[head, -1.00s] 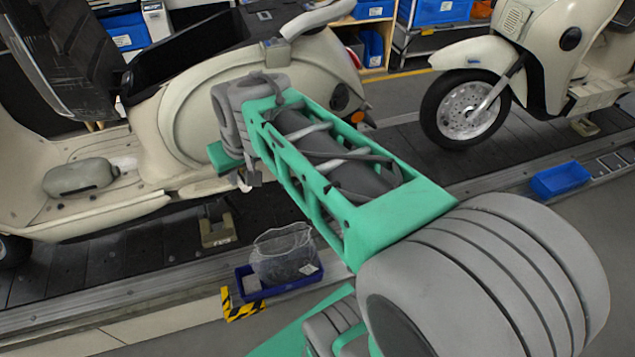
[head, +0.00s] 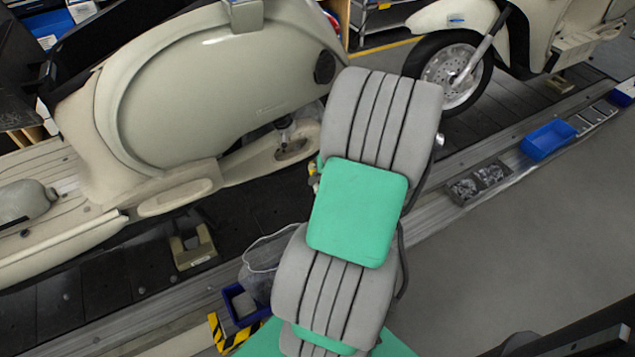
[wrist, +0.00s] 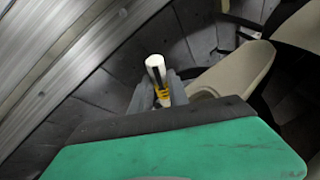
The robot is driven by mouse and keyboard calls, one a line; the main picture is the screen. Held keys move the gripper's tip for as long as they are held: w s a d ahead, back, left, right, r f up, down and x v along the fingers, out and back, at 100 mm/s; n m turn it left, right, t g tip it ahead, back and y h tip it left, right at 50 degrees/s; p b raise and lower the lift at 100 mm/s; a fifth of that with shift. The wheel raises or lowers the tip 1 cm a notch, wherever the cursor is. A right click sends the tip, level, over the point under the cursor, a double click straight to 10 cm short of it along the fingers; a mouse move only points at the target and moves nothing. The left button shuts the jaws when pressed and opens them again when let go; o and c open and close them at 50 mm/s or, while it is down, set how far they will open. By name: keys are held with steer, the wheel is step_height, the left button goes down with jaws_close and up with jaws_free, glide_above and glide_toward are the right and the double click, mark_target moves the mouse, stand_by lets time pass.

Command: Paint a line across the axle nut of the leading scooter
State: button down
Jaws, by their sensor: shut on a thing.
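The leading scooter (head: 220,100) is the cream one at the left of the head view, facing left. Its beige rear arm (head: 270,160), with a dark recess, sits low at its rear; I cannot make out the axle nut. In the wrist view a beige arm part (wrist: 235,78) lies right of my gripper, with a round opening partly hidden by it. My gripper (wrist: 165,98) is shut on a paint marker (wrist: 155,68), white with a yellow and dark band, which stands up between the fingers.
A second scooter (head: 440,55) stands behind on the conveyor. Along the conveyor edge are a blue tray (head: 548,138), a bin of small parts (head: 478,182) and a blue box (head: 234,300) with a clear bag. A beige block (head: 193,247) stands on the slats.

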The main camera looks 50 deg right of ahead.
steer(key=shift+w+d+b, duration=0.15)
steer(key=shift+w+d, duration=0.15)
steer(key=shift+w, duration=0.7)
steer(key=shift+w+d+b, duration=0.1)
steer(key=shift+w+d, duration=0.25)
steer(key=shift+w, duration=0.7)
steer(key=shift+w+d+b, duration=0.15)
steer(key=shift+w+d, duration=0.15)
steer(key=shift+w, duration=0.7)
steer(key=shift+w+a+p, duration=0.35)
steer(key=shift+a+p, duration=0.4)
stand_by(1.4)
steer(key=shift+s, duration=0.1)
steer(key=shift+s+a+p, duration=0.25)
steer(key=shift+s+a, duration=0.05)
steer(key=shift+s, duration=0.65)
steer(key=shift+s+a+p, duration=0.2)
steer(key=shift+s+a, duration=0.1)
steer(key=shift+s, duration=0.6)
steer(key=shift+s+a+p, duration=0.25)
steer(key=shift+s+a, duration=0.05)
steer(key=shift+s, duration=0.65)
